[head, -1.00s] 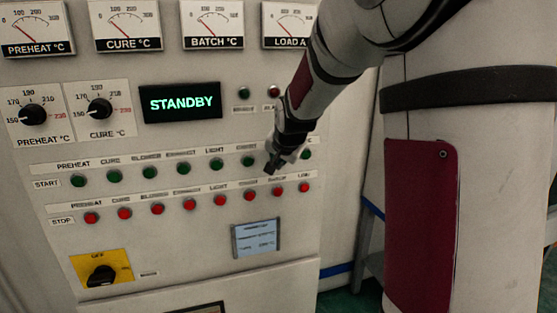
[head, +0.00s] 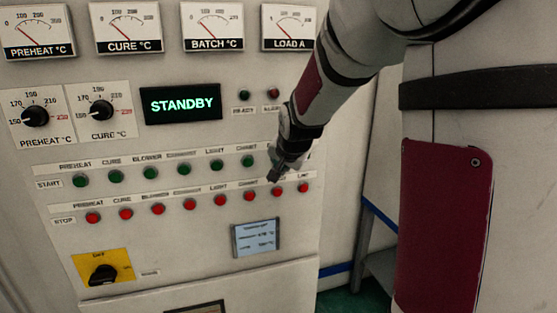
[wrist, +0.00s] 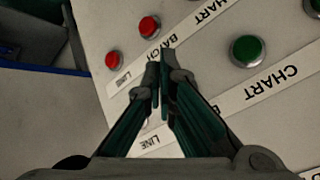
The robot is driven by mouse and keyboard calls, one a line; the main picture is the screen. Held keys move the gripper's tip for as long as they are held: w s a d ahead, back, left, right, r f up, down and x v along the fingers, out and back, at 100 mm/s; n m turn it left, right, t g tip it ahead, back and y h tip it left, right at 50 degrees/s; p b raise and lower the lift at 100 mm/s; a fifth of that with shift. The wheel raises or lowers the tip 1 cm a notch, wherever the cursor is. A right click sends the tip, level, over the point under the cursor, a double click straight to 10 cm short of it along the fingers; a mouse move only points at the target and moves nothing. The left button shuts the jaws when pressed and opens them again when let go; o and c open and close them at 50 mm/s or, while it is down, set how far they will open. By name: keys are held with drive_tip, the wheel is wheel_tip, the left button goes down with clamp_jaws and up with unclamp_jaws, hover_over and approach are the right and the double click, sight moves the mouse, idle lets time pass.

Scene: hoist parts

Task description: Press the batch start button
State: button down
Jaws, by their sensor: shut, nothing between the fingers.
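The batch start button is hidden behind my gripper (head: 274,178) in the head view, in the green START row right of the chart start button (head: 248,161). My gripper is shut and empty, its tips pointing at the panel near the BATCH stop label, between the green and red rows. In the wrist view my gripper's fingertips (wrist: 160,56) overlap the strip of stop labels. The chart start button (wrist: 247,50) shows to their right; the fingers cover the batch start place. Contact with the panel cannot be told.
The red batch stop button (head: 277,191) and line stop button (head: 303,188) lie just below the tips. They also show in the wrist view, batch (wrist: 149,26) and line (wrist: 114,60). The display (head: 181,103) reads STANDBY.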

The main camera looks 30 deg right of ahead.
drive_tip(key=s, duration=0.1)
drive_tip(key=s+a, duration=0.1)
drive_tip(key=s, duration=0.1)
drive_tip(key=shift+s, duration=0.15)
idle(0.7)
drive_tip(key=s+a+r+n+g+y, duration=0.1)
drive_tip(key=s+a+r+n, duration=0.1)
drive_tip(key=s+a+n, duration=0.4)
drive_tip(key=s+a+r+n+g+y, duration=0.1)
drive_tip(key=s+a+n, duration=0.4)
drive_tip(key=s+a, duration=0.7)
drive_tip(key=s+y, duration=0.1)
drive_tip(key=s, duration=0.6)
drive_tip(key=shift+s+a+r+n+g, duration=0.25)
drive_tip(key=shift+s+r+n+g, duration=0.05)
drive_tip(key=shift+s+r+n, duration=0.1)
